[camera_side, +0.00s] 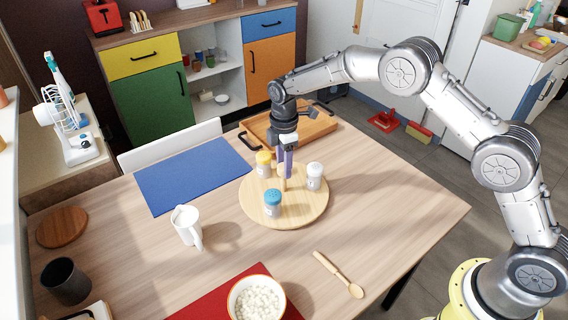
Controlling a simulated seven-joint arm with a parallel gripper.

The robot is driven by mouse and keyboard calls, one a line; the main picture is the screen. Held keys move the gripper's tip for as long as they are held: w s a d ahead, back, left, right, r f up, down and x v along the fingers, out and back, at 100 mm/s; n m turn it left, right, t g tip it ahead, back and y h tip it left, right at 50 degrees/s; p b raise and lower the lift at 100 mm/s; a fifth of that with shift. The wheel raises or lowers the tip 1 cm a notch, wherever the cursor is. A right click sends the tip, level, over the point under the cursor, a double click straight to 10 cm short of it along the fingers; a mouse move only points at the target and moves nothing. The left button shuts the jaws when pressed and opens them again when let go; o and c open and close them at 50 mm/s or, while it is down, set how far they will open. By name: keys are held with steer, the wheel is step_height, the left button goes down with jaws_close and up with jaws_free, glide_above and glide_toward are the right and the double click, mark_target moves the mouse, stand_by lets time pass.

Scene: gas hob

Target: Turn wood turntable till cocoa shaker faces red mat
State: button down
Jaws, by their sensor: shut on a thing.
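The round wood turntable (300,217) lies on the table with an upright wooden post near its middle (283,184). Three shakers stand on it: one with a yellow lid (263,166) at the back left, one with a blue lid (272,204) at the front, and one with a white lid (314,178) at the right. Their labels are too small to read, so I cannot tell which holds cocoa. The red mat (208,308) is at the front edge of the picture, partly under a bowl. My gripper (286,170) points down, shut on the post between the shakers.
A white bowl of marshmallow-like pieces (257,301) sits on the red mat. A white mug (187,226) stands left of the turntable, a wooden spoon (338,274) lies at front right. A blue mat (190,178) and wooden tray (315,126) lie behind.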

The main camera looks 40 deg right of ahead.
steer(key=shift+w+r, duration=0.1)
steer(key=shift+r, duration=0.1)
stand_by(0.4)
steer(key=c, duration=0.7)
jaws_free()
steer(key=o, duration=0.3)
steer(key=shift+f, duration=0.1)
step_height(320, 180, up, 14)
steer(key=shift+f, duration=0.1)
